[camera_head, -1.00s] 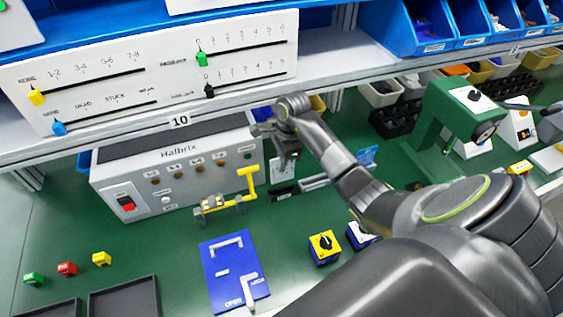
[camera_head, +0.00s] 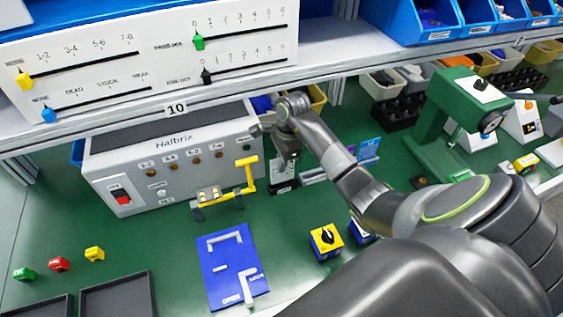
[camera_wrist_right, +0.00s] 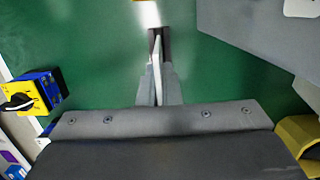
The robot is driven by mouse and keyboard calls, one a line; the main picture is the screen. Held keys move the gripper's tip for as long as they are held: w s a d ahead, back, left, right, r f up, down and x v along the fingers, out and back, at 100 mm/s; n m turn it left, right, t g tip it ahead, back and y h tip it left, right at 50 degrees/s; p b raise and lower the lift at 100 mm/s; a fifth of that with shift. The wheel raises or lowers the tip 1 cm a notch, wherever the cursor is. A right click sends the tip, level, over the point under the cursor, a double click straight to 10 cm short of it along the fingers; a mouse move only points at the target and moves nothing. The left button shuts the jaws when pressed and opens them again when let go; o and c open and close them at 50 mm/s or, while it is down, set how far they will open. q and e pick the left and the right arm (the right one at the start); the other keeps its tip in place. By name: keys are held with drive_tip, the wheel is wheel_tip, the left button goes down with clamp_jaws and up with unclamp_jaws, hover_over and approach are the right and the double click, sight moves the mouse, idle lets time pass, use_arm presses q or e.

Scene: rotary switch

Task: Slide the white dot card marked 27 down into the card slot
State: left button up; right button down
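My right gripper (camera_head: 284,158) points down just right of the grey Halbrix box. In the right wrist view its fingers (camera_wrist_right: 159,65) are close together around a thin white card (camera_wrist_right: 156,68), seen nearly edge-on. The pale card (camera_head: 284,172) also shows below the fingers in the head view. Its number cannot be read. A low black piece with a white mark (camera_head: 283,187) lies beneath the gripper, and a low pale holder (camera_head: 313,178) lies to its right. I cannot tell which one is the card slot, or whether the card touches either. My left gripper is not in view.
The Halbrix box (camera_head: 170,165) stands left of the gripper, with a yellow lever (camera_head: 248,175) at its front. A blue card (camera_head: 368,149) stands to the right. A yellow-blue rotary switch (camera_head: 325,241) and blue panel (camera_head: 222,262) lie nearer. The shelf edge (camera_head: 120,125) hangs above.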

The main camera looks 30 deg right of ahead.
sight(279, 182)
drive_tip(key=shift+b, duration=0.9)
idle(1.3)
drive_tip(key=shift+f, duration=0.15)
drive_tip(key=shift+f+b, duration=0.3)
drive_tip(key=shift+b, duration=0.2)
drive_tip(key=shift+f+b, duration=1.45)
drive_tip(key=shift+b, duration=0.2)
drive_tip(key=c, duration=1.6)
unclamp_jaws()
drive_tip(key=shift+o, duration=0.2)
drive_tip(key=shift+r, duration=0.15)
